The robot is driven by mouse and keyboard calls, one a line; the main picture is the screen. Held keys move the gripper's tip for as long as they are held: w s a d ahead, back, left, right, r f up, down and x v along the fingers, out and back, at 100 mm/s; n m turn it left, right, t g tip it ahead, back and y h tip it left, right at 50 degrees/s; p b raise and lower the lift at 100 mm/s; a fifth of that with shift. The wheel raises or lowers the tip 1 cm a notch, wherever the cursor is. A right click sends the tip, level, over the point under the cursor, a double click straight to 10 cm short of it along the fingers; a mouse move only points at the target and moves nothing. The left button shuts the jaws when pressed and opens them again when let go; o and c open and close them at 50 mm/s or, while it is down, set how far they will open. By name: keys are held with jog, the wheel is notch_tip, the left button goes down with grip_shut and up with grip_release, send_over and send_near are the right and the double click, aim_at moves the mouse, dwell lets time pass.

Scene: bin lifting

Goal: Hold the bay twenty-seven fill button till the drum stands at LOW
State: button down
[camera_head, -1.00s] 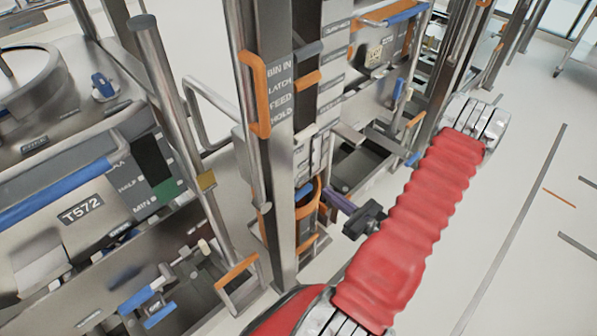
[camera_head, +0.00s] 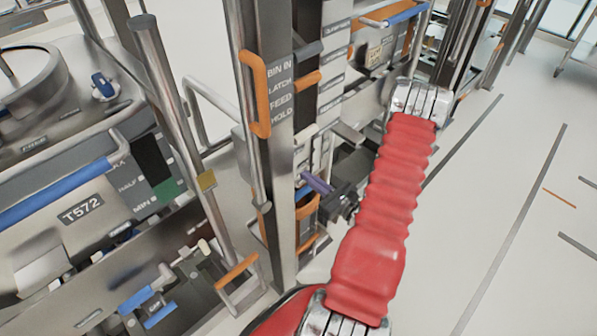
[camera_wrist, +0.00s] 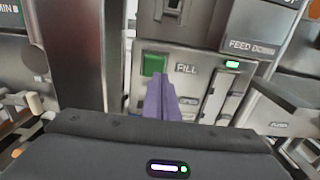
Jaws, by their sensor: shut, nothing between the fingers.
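A square green button (camera_wrist: 154,64) beside a FILL label (camera_wrist: 186,69) sits on a grey metal panel (camera_wrist: 205,90) in the wrist view. My gripper (camera_wrist: 161,80) is shut and empty. Its purple fingertips overlap the lower edge of the button in the picture; I cannot tell whether they touch it. In the head view my gripper (camera_head: 308,178) points left at the panel beside the steel post, and the button cannot be made out. No bay number or drum reading of LOW is legible.
A green light (camera_wrist: 232,64) is lit on the panel below a FEED DOOR label (camera_wrist: 251,47). A steel post (camera_head: 282,150) with an orange handle (camera_head: 257,92) stands left of my gripper. A tank marked T572 (camera_head: 80,209) is at left. Open floor (camera_head: 500,220) lies right.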

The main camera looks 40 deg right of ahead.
jog(key=shift+w+a, duration=0.1)
jog(key=shift+w, duration=2.2)
